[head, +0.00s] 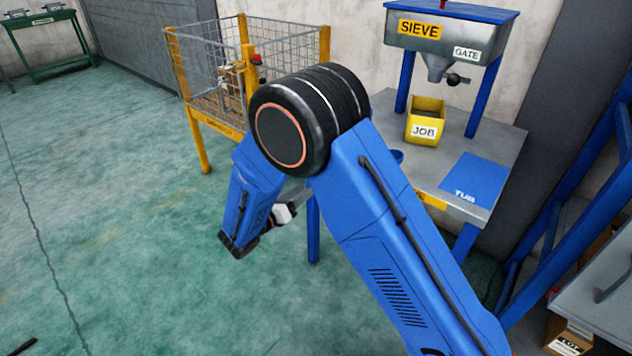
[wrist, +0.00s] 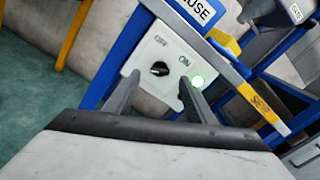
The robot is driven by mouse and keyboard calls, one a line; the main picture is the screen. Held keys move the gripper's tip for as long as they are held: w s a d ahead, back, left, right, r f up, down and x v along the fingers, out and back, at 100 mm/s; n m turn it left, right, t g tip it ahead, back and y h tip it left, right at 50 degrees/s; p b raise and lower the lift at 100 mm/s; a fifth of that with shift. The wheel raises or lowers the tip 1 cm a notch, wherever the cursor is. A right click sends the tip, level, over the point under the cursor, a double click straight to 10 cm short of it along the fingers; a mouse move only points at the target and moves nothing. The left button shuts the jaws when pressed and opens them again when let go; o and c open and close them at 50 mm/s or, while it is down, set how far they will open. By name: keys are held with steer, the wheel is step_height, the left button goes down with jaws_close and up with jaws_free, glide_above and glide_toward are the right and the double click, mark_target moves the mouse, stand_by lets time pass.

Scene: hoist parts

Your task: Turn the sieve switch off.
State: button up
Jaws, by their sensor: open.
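The sieve switch is a pale box (wrist: 165,55) marked OFF at upper left and ON at right, seen in the wrist view. Its black knob (wrist: 159,69) sits below and between the labels; I cannot tell for sure which its pointer marks. The sieve (head: 435,38) stands on the bench at the back in the head view. There my gripper (head: 287,211) is partly hidden, and the switch is not visible.
The grey bench (head: 440,170) holds a yellow JOB bin (head: 425,122) under the sieve's gate and a blue TUB mat (head: 463,182). A yellow-framed wire cage (head: 205,75) stands to the left.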

steer(key=shift+x, duration=3)
steer(key=c, duration=1)
